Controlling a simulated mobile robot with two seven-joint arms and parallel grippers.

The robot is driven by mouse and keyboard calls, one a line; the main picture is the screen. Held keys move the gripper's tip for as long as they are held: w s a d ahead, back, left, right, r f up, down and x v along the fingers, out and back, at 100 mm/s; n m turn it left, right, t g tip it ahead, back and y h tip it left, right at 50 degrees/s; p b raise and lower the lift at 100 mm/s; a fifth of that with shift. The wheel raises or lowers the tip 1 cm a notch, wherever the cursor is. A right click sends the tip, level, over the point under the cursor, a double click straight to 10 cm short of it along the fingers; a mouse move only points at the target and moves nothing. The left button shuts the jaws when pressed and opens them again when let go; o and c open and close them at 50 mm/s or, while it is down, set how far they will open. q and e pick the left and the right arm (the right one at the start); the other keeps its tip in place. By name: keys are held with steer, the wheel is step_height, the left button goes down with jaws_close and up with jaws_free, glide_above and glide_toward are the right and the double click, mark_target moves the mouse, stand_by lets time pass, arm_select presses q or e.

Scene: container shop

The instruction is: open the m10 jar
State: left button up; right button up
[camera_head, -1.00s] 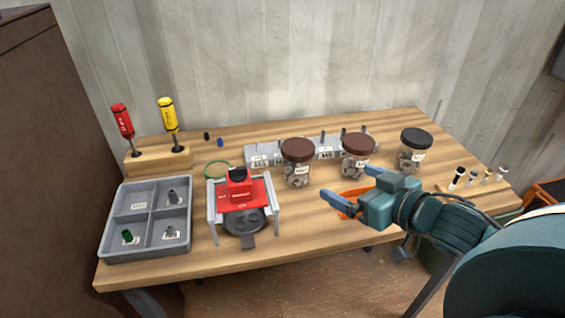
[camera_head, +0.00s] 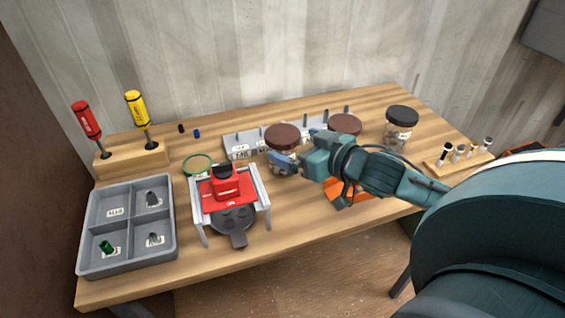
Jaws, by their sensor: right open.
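Three clear jars stand in a row toward the back of the wooden table. The left jar (camera_head: 283,137) and the middle jar (camera_head: 344,124) have brown lids, and the right jar (camera_head: 401,117) has a black lid. Their labels are too small or covered for me to tell which is M10. My right gripper (camera_head: 300,148) is open at the right front of the left jar. One finger overlaps the jar's body and the other is by its right side; I cannot tell whether they touch it. My gripper and arm partly hide the left and middle jars. My left gripper is out of view.
A grey divided tray (camera_head: 128,228) is at the left, beside a red device (camera_head: 226,184) with grey rails. A wooden block (camera_head: 131,160) holds red and yellow screwdrivers. A grey rack (camera_head: 238,139) stands behind the jars. An orange item (camera_head: 343,190) is below my wrist.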

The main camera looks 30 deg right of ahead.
mark_target(283, 134)
steer(key=shift+r+p+x, duration=0.2)
steer(key=shift+p+x, duration=0.1)
steer(key=shift+x, duration=2.15)
steer(key=shift+w+f, duration=0.25)
steer(key=shift+w, duration=0.35)
steer(key=c, duration=1.7)
